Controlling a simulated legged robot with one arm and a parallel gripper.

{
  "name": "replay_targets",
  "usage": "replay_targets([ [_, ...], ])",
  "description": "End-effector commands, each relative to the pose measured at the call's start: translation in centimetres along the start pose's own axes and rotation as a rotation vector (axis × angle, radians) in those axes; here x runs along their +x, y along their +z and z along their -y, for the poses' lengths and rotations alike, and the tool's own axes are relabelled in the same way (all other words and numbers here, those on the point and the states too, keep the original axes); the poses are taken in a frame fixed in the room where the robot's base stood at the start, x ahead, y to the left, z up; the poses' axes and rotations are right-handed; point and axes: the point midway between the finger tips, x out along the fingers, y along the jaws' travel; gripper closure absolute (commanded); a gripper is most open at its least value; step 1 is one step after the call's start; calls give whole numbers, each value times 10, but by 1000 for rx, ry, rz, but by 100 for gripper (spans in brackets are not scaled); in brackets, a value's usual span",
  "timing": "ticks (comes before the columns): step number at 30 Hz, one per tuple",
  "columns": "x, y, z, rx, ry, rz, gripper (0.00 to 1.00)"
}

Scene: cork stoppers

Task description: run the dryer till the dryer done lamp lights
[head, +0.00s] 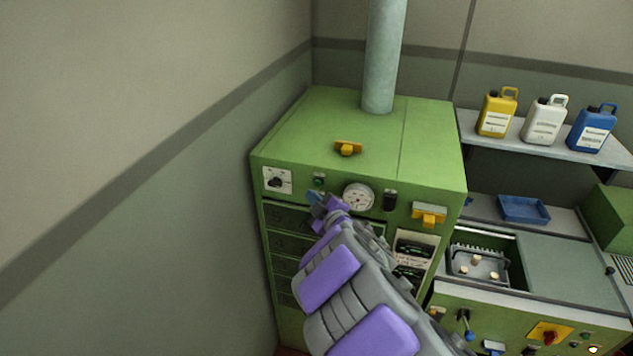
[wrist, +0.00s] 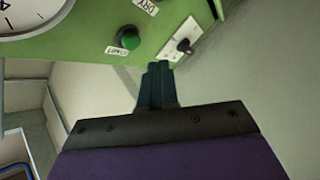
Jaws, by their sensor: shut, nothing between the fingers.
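The green dryer cabinet (head: 430,135) stands in the corner with a pipe rising from its top. Its front panel has a black rotary switch on a white plate (head: 277,181), a green button (head: 318,180) and a round dial (head: 358,197). In the wrist view the green button (wrist: 128,38) has a START label beside it; the switch (wrist: 183,45) and part of the dial (wrist: 20,15) also show. My gripper (head: 315,197) is shut and empty, just below the button in the head view; its fingertips (wrist: 160,72) appear apart from the button. I cannot make out a lit done lamp.
To the right are a bench with a grey basket (head: 478,266) holding several corks, a blue tray (head: 523,209), and a shelf with yellow (head: 496,114), white (head: 544,122) and blue (head: 592,129) jugs. A wall bounds the left.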

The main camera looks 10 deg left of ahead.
Motion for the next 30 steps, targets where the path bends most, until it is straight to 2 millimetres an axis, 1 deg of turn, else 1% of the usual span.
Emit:
replay_targets([
  [3,8,5,-5,2,2,-2,100],
  [9,12,9,-8,2,0,-1,100],
  [30,13,9,-9,1,1,-2,100],
])
